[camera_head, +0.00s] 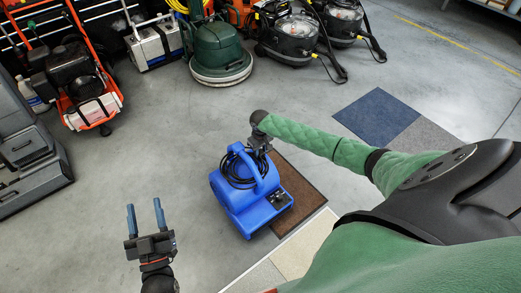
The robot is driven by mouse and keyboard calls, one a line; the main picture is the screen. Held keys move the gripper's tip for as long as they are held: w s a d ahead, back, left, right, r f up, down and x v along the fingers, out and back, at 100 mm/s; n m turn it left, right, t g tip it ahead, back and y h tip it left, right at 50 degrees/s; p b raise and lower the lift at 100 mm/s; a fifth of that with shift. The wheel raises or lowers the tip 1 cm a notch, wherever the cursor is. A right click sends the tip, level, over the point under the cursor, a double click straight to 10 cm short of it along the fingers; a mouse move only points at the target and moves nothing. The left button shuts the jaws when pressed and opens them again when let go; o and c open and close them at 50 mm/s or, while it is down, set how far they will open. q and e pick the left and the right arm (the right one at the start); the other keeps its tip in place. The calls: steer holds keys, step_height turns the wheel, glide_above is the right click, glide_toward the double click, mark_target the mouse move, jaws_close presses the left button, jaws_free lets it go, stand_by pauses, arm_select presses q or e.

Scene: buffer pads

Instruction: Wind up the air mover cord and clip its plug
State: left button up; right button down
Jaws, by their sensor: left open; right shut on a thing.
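The blue air mover (238,208) stands on the floor near the middle of the head view. Its black cord (233,174) lies in loops around the blue top handle (248,166). My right gripper (260,150) reaches down from above at the handle and is shut on the cord, as far as I can tell; its fingertips are small and partly hidden against the dark loops. I cannot make out the plug. My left gripper (145,217) is open and empty, left of the air mover and apart from it, its two blue fingers pointing away from me.
A brown mat (297,187) lies beside the air mover, with blue (379,117) and grey (425,139) mats to the right. A green floor machine (219,50), black vacuums (294,38) and an orange-framed machine (92,105) stand behind. The floor between is clear.

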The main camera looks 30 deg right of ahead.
steer(key=shift+f, duration=0.2)
stand_by(0.6)
steer(key=c, duration=0.9)
jaws_free()
steer(key=shift+c, duration=0.2)
steer(key=shift+r+p, duration=0.6)
steer(key=shift+r, duration=3.3)
